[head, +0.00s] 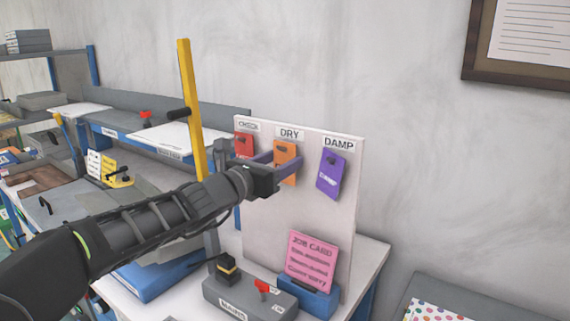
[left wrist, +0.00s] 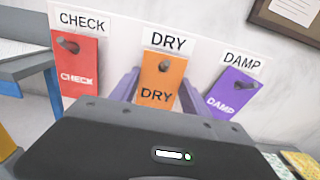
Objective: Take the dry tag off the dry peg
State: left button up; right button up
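The orange dry tag (head: 287,160) hangs on the dry peg (left wrist: 164,67) under the DRY label of the white board (head: 340,233). In the left wrist view the tag (left wrist: 160,85) hangs upright, its lower edge hidden by my gripper body. My left gripper (head: 274,167) is at the tag, with one purple finger on either side of it. The fingers look apart from the tag's edges in the left wrist view (left wrist: 156,92), so the gripper is open around it. My right gripper is not in view.
A red check tag (head: 243,145) hangs to the left and a purple damp tag (head: 331,174) to the right, both close by. A pink job card (head: 312,262) and a grey MAINS box (head: 248,300) stand below. A yellow post (head: 192,110) rises left of the board.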

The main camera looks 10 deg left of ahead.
aim_at(284, 154)
pick_arm(q)
jog(key=c, duration=0.6)
jog(key=shift+s+a+r, duration=0.1)
jog(key=shift+s+r, duration=0.1)
jog(key=shift+r, duration=0.1)
jog(key=shift+s, duration=0.15)
jog(key=shift+s+a+r, duration=0.15)
jog(key=shift+s+r, duration=0.05)
jog(key=shift+s, duration=0.1)
jog(key=shift+s, duration=0.15)
jog(key=shift+s+a+r, duration=0.15)
jog(key=shift+s+a, duration=0.15)
jog(key=shift+s, duration=0.45)
jog(key=shift+s+a, duration=0.1)
